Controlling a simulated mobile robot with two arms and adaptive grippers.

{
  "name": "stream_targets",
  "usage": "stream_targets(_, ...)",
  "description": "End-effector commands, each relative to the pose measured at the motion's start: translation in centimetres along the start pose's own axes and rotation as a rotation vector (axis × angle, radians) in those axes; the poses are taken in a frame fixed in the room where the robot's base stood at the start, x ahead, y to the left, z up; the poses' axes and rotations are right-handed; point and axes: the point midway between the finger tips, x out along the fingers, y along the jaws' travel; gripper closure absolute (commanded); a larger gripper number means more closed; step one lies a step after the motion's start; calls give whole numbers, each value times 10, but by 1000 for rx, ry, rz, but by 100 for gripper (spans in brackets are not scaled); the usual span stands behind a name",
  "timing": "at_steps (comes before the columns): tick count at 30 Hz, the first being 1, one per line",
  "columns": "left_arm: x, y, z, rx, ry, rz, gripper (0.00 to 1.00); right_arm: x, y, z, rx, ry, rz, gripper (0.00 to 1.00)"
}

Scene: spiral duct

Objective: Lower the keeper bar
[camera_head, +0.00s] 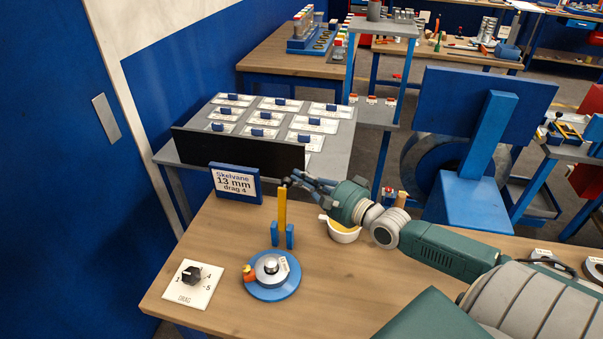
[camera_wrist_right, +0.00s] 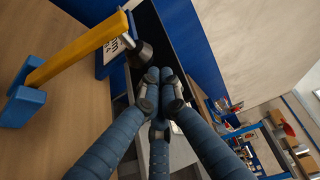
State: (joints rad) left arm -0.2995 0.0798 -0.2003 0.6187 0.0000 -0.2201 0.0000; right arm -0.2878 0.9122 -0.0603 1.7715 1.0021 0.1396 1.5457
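The yellow keeper bar (camera_head: 282,207) stands upright between two blue posts (camera_head: 290,236) on the wooden bench. In the right wrist view the bar (camera_wrist_right: 75,48) has a dark knob (camera_wrist_right: 140,54) at its top end. My right gripper (camera_head: 293,181) is at the top of the bar, coming from the right. In the wrist view its fingers (camera_wrist_right: 158,84) are drawn together with nothing seen between them, and their tips are close beside the knob. I cannot tell whether they touch it. My left gripper is not in view.
A blue round base with a grey spool (camera_head: 270,268) sits in front of the posts. A drag dial plate (camera_head: 192,283) lies at left, a sign (camera_head: 235,184) stands behind, and a white cup (camera_head: 344,232) is below my right wrist. A black panel (camera_head: 240,151) edges the grey table.

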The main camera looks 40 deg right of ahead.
Motion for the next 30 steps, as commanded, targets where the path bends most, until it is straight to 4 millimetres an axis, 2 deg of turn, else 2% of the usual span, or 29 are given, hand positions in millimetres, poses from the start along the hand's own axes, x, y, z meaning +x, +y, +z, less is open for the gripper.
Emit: stream_targets(30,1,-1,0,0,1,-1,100,-6,-7,10,-97,1,-58,100)
